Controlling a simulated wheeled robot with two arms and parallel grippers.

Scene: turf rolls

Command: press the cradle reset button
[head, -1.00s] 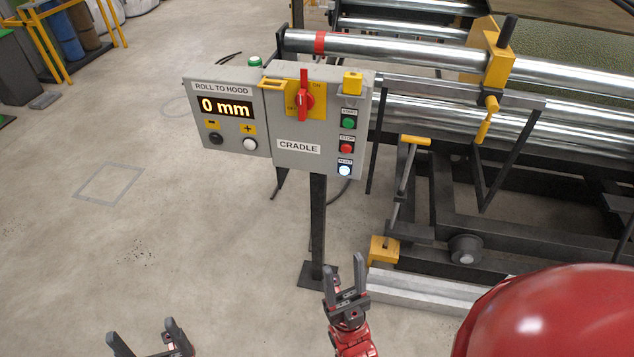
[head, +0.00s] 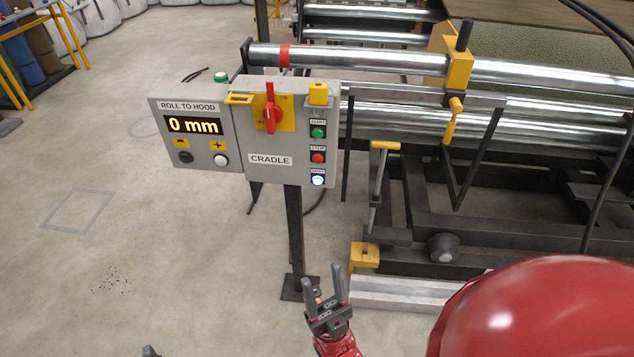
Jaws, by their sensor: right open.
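The cradle reset button (head: 318,180) is a lit white button at the bottom right of the grey cradle panel (head: 285,145). A red stop button (head: 318,157) and a green start button (head: 318,132) sit above it. A red rotary switch (head: 269,107) on a yellow plate is at the panel's upper middle. My right gripper (head: 324,286) is open and empty, below the panel and apart from it, by the foot of the post. Of my left gripper only a fingertip (head: 150,351) shows at the bottom edge; its jaws are out of frame.
The display box (head: 193,135), reading 0 mm, joins the panel's left side. A dark post (head: 293,230) carries both. The roller frame (head: 420,190) with metal rollers and yellow handles fills the right side.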

